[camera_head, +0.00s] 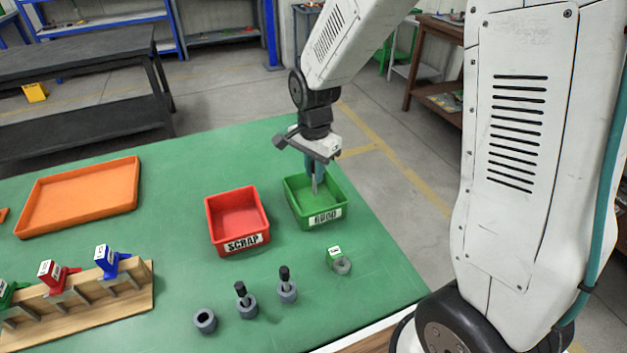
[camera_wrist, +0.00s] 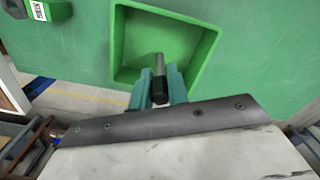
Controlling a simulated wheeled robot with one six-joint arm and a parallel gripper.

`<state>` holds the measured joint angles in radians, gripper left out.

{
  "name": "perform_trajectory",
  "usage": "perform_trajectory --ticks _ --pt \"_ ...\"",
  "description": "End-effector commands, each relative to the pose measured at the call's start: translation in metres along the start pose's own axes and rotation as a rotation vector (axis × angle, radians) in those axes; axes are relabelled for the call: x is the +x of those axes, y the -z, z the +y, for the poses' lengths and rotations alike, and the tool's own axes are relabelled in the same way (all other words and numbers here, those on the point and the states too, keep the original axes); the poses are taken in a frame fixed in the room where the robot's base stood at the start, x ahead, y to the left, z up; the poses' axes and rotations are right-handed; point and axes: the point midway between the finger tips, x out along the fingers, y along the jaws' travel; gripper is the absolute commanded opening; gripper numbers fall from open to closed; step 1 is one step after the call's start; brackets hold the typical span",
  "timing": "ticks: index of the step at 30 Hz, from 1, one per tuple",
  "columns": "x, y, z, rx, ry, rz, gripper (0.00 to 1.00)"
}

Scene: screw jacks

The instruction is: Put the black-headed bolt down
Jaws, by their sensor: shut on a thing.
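My gripper (camera_head: 315,178) hangs over the green bin (camera_head: 336,222) labelled GOOD, with its fingers pointing down. In the wrist view my gripper (camera_wrist: 160,90) is shut on the black-headed bolt (camera_wrist: 159,92). The bolt's black head is between the teal fingertips, and its grey shank sticks out beyond them over the bin floor. The green bin (camera_wrist: 205,62) looks otherwise empty in the wrist view. I cannot tell whether the shank touches the floor.
The red SCRAP bin (camera_head: 232,250) is left of the green one. In front stand two grey parts with black-topped pins (camera_head: 246,302) (camera_head: 287,288), a bare grey ring (camera_head: 205,320) and a green-tagged ring (camera_head: 342,265). An orange tray (camera_head: 80,226) and wooden rack (camera_head: 115,300) lie left.

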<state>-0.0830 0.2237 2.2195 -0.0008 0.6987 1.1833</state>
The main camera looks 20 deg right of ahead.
Motion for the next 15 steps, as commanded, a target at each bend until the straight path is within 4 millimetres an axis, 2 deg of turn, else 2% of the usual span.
perform_trajectory --ticks 7,15 --pt "0.032 -0.001 0.0 -0.001 -0.001 0.0 0.0" --pt "0.034 -0.001 -0.001 -0.001 0.001 0.0 0.0"
